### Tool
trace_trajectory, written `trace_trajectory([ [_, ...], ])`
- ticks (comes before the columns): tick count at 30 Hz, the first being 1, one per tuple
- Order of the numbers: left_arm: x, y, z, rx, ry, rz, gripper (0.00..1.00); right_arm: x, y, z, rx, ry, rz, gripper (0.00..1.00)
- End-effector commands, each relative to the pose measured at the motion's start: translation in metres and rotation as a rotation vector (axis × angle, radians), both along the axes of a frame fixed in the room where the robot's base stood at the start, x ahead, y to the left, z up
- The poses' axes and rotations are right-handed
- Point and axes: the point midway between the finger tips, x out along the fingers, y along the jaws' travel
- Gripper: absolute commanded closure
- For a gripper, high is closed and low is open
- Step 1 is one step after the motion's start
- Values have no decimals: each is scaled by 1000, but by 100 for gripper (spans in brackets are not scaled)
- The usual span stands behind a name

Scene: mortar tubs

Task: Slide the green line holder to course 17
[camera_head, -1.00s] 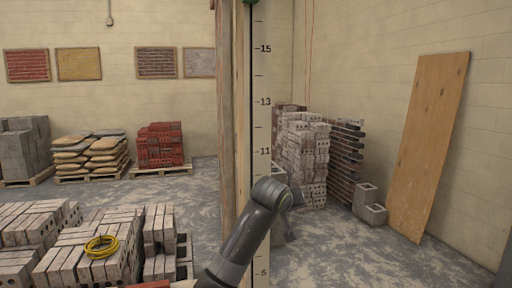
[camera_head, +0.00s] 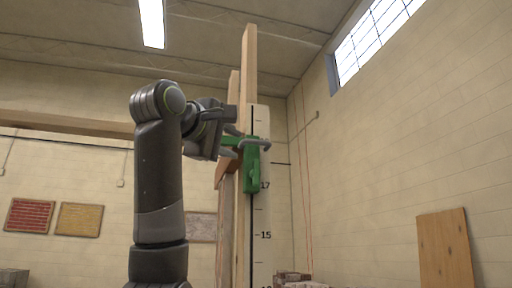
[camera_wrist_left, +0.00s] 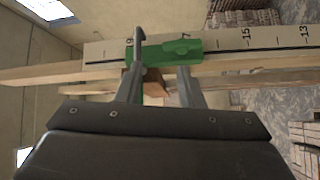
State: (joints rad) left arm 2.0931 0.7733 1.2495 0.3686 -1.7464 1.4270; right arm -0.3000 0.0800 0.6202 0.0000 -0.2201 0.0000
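The green line holder (camera_head: 251,170) sits on the white marked course pole (camera_head: 262,222). Its lower end is beside the 17 mark and its body reaches up from there. In the left wrist view the holder (camera_wrist_left: 165,51) lies along the pole between the 19 and a partly covered 17. My left gripper (camera_head: 236,143) is at the holder's upper part from the left. In the wrist view its fingers (camera_wrist_left: 161,80) are spread, with a green stem between them and a gap beside one finger. One finger crosses the holder's front. My right gripper is out of view.
Wooden posts (camera_head: 249,75) stand directly behind and left of the pole. A plywood sheet (camera_head: 444,250) leans on the right wall. Brick stacks (camera_head: 300,280) are low behind the pole. The space right of the pole is open.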

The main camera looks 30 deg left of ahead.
Motion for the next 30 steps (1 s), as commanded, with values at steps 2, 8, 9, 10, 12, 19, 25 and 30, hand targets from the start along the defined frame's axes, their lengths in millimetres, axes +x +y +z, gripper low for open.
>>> trace_trajectory([
  [2,-24,4,17,-40,-32,-11,66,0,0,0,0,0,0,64],
  [8,-41,7,31,-79,-56,-24,66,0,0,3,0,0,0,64],
  [9,-38,7,32,-80,-56,-23,66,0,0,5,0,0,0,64],
  [10,-35,7,33,-80,-56,-23,66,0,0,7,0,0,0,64],
  [12,-25,8,35,-78,-53,-23,66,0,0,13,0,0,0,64],
  [19,23,11,43,-77,-51,-22,66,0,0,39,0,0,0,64],
  [25,65,14,48,-76,-52,-24,66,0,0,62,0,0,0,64],
  [30,95,16,51,-76,-54,-23,66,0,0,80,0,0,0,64],
])
